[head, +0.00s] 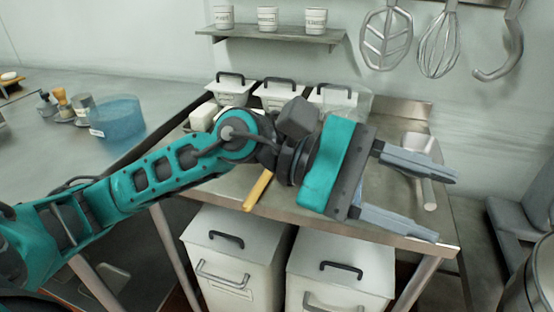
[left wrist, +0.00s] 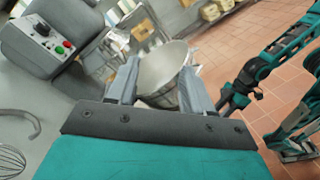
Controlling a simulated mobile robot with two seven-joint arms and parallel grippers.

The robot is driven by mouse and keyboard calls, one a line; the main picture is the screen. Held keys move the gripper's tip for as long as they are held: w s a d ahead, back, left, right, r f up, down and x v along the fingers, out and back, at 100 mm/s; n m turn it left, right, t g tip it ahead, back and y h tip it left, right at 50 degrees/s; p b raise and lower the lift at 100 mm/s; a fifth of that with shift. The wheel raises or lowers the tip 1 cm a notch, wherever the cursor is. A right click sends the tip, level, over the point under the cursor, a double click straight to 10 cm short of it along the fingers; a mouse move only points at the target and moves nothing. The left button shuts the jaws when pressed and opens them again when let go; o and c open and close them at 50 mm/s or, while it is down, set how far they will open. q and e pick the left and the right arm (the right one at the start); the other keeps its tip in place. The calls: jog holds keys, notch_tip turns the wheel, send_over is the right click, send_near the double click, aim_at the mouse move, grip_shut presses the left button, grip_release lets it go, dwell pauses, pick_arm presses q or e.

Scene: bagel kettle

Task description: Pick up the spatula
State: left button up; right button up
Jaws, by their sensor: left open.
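A yellow handle (head: 258,190) lies on the metal table and sticks out over its front edge in the head view. It looks like the spatula's handle; the rest is hidden behind my left arm. My left gripper (head: 446,207) is open and empty, held above the table's right end, to the right of the handle and pointing away from it. In the left wrist view the open fingers (left wrist: 160,80) frame a large metal kettle in the background, with nothing between them. A teal arm of mine shows at the right of that view; its gripper is unclear.
A white scoop-like item (head: 430,200) lies on the table's right end behind the gripper. White lidded bins (head: 282,95) line the table's back. Larger bins (head: 235,255) stand below. Whisk tools (head: 438,45) hang on the wall. The metal kettle (left wrist: 165,70) stands farther right.

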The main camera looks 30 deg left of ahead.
pick_arm(q)
jog(key=w+a+f+m+y, duration=0.2)
jog(key=a+f+m+y, duration=0.3)
jog(key=f+y, duration=0.1)
jog(key=m+t+y, duration=0.3)
jog(key=y, duration=0.9)
send_near(261, 180)
jog(key=b+x, duration=0.1)
jog(key=x, duration=0.1)
jog(key=shift+w+d+f, duration=0.1)
jog(key=shift+d+f, duration=0.1)
jog(key=shift+f, duration=0.05)
jog(key=shift+x, duration=3.05)
jog(key=shift+a, duration=0.15)
jog(key=shift+c, duration=0.2)
grip_shut()
jog(key=shift+r, duration=0.1)
